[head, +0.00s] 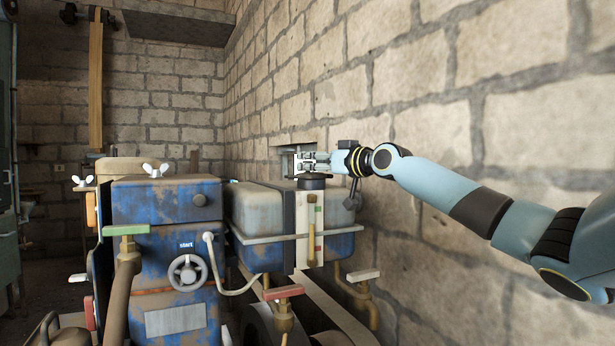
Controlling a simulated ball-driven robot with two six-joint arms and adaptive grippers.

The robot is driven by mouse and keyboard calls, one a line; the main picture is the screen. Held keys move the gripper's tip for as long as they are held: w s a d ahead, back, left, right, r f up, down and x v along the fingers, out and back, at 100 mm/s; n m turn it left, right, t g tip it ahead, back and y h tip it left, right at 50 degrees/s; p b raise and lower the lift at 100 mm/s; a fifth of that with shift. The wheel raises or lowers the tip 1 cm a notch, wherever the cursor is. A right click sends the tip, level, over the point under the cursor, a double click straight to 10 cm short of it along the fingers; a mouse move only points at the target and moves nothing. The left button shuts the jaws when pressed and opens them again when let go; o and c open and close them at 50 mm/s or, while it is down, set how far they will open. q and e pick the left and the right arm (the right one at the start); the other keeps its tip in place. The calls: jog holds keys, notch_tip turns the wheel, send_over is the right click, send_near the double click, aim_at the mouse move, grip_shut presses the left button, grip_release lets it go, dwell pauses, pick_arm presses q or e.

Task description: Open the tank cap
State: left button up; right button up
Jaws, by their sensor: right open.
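The tank (258,207) is a blue, rust-worn box against the brick wall, right of the engine block. A dark round cap (313,182) sits on its top, above a white strap with a level gauge. My right gripper (297,162) is just above the cap, its arm coming in from the right. Its jaws are open and point left. I cannot tell whether the fingers touch the cap. The gripper hides what lies directly behind it. My left gripper is not in view.
The blue engine block (166,203) has a handwheel (187,272) and wing nuts on top. The brick wall (440,260) runs close along the right.

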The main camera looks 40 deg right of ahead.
jog(key=shift+w, duration=1.3)
grip_shut()
jog(key=shift+w, duration=0.1)
jog(key=shift+f, duration=0.1)
jog(key=shift+w+f, duration=0.15)
jog(key=shift+w, duration=0.1)
